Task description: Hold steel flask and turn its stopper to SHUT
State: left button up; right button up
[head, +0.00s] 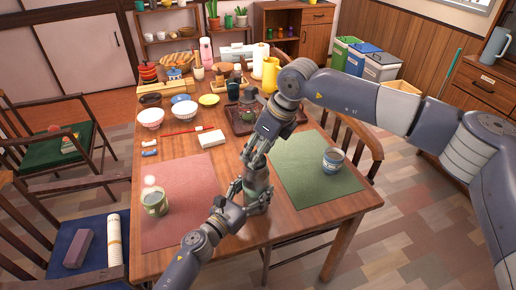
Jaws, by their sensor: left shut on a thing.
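The steel flask (258,186) stands upright near the front edge of the wooden table, between two place mats. My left gripper (243,188) comes from the lower left and is shut on the flask's side. My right gripper (253,164) reaches down from the upper right to the top of the flask. Its fingers cover the stopper, so the stopper and any SHUT mark are hidden. I cannot tell whether the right fingers are closed on the stopper.
A pink mat (185,185) with a green cup (154,203) lies left. A green mat (315,180) with a blue-grey cup (333,160) lies right. A dark tray (240,126) and bowls (184,111) stand behind. Chairs surround the table.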

jog(key=m, duration=0.2)
jog(key=m+t+h, duration=0.1)
jog(key=m, duration=0.1)
jog(key=shift+a+m+t, duration=0.1)
jog(key=shift+m+t, duration=0.2)
jog(key=m+h, duration=0.1)
jog(key=m, duration=0.3)
jog(key=shift+s+a+m+h, duration=0.1)
jog(key=shift+a+m+h, duration=0.05)
jog(key=shift+m+h, duration=0.2)
pick_arm(q)
jog(key=shift+s, duration=0.1)
pick_arm(e)
jog(key=m+h, duration=0.1)
jog(key=m, duration=0.1)
jog(key=m+h, duration=0.1)
jog(key=m, duration=0.1)
jog(key=shift+m+t, duration=0.25)
jog(key=shift+t, duration=0.15)
jog(key=shift+a+m+h, duration=0.1)
jog(key=shift+m+h, duration=0.45)
jog(key=shift+m, duration=1.05)
jog(key=shift+g, duration=0.3)
jog(key=o, duration=1.1)
jog(key=shift+c, duration=0.2)
jog(key=shift+a, duration=0.1)
